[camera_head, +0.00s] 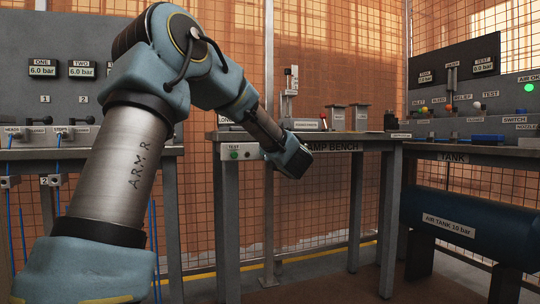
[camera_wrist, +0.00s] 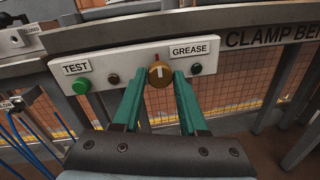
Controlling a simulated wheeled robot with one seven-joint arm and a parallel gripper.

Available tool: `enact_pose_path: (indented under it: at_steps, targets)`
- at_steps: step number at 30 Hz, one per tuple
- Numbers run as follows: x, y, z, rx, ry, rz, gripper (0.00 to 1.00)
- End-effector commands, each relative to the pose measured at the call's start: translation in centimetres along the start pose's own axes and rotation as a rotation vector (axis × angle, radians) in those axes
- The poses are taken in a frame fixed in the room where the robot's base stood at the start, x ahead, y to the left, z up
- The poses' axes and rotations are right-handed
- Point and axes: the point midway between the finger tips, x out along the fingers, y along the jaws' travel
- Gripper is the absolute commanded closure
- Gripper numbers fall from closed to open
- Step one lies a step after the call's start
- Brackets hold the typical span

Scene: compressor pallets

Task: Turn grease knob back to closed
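The grease knob (camera_wrist: 161,76) is a round brass knob on a white panel (camera_wrist: 128,62), beside the GREASE label (camera_wrist: 190,49). A pale line on its face stands about upright, with a small red mark just above it. My gripper (camera_wrist: 159,80) has two green fingers, one on each side of the knob and a little below it in the wrist view. The fingers stand apart with a small gap on each side; I cannot tell how deep they reach. In the head view my gripper (camera_head: 290,160) is at the bench front, and the knob is hidden there.
The clamp bench (camera_head: 340,138) carries small fixtures on top. A blue air tank (camera_head: 470,225) is at right, and blue hoses (camera_wrist: 27,140) hang at left.

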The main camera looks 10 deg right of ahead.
Motion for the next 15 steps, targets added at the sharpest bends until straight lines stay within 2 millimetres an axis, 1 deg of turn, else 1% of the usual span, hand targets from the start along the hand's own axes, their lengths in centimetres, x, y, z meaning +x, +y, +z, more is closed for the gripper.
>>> enact_pose_path:
  at_steps: [1, 6, 15]
  targets:
    - [0.01, 0.0, -0.01, 0.0, 0.0, 0.0, 0.51]
    - [0.01, 0.01, 0.07, 0.001, -0.002, 0.0, 0.32]
    - [-0.29, -0.01, 0.21, 0.001, -0.004, 0.0, 0.32]
